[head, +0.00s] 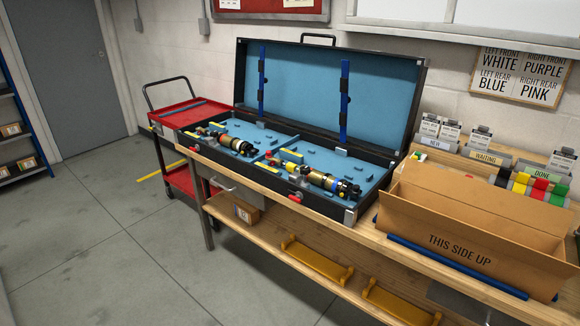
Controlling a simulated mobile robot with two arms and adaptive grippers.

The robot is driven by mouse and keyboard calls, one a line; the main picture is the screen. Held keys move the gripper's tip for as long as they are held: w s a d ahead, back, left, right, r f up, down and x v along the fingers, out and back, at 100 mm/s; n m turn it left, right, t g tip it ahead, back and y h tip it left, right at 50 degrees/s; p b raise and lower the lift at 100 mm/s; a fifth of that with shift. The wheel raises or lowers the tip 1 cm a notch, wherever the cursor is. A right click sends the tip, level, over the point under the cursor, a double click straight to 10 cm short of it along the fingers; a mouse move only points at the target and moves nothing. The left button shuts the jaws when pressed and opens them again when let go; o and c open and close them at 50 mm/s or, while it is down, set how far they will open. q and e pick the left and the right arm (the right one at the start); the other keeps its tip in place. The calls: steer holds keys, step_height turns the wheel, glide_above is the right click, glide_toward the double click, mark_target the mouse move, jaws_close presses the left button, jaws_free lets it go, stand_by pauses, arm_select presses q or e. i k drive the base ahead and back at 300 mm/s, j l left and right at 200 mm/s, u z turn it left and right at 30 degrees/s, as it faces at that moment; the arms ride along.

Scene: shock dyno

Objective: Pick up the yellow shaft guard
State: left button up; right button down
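I cannot tell for sure which yellow part is the shaft guard. A long yellow piece with raised ends (317,262) lies on the lower wooden shelf of the bench. A second similar yellow piece (398,304) lies to its right, nearer the front. A small flat yellow piece (291,156) lies in the open case, beside the right shock absorber (322,180). Another small yellow strip shows near the left shock absorber (232,143). Neither of my grippers is in view.
The open blue-lined case (358,216) stands on the bench. An open cardboard box (465,245) stands to its right, with a blue bar (455,266) before it. A red cart (190,112) stands at the left. The floor (120,240) in front is clear.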

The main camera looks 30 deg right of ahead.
mark_target(290, 167)
steer(key=i+l+z, duration=0.25)
steer(key=i, duration=0.35)
steer(key=i+z, duration=0.25)
steer(key=i, duration=0.3)
